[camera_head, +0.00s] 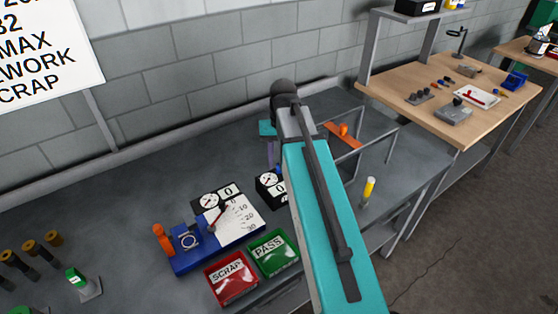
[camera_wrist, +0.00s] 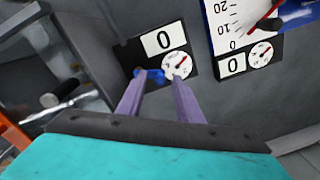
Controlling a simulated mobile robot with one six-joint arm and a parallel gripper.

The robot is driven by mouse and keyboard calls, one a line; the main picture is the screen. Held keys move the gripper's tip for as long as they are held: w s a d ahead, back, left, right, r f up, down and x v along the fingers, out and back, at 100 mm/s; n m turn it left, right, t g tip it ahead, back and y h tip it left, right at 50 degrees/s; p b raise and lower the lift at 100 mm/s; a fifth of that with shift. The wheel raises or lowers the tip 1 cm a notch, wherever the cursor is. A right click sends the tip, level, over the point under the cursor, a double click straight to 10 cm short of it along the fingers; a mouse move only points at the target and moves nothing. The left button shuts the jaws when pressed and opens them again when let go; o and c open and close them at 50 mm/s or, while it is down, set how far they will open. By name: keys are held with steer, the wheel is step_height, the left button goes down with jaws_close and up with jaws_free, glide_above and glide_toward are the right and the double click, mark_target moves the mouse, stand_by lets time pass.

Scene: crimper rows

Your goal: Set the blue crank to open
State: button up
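In the wrist view a small blue crank (camera_wrist: 152,75) sits at the lower edge of a black gauge panel (camera_wrist: 145,48) with a "0" window and a round dial. My gripper (camera_wrist: 158,76) has its two purple fingers spread, with the crank across the gap between the tips. The left fingertip overlaps the crank in the picture; I cannot tell whether it touches. In the head view my gripper (camera_head: 271,152) is mostly hidden by my teal arm, above and behind the gauge panel (camera_head: 270,187).
To the left are a blue crimper (camera_head: 187,239) with an orange handle, a white scale board (camera_head: 232,220) and another gauge panel (camera_head: 207,200). Red SCRAP (camera_head: 231,277) and green PASS (camera_head: 272,253) bins stand in front. A grey frame (camera_head: 372,160) with an orange part is to the right.

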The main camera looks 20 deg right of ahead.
step_height(320, 180, up, 11)
steer(key=p, duration=0.5)
steer(key=shift+d+r, duration=0.2)
steer(key=shift+d, duration=0.1)
steer(key=shift+s, duration=0.15)
stand_by(0.4)
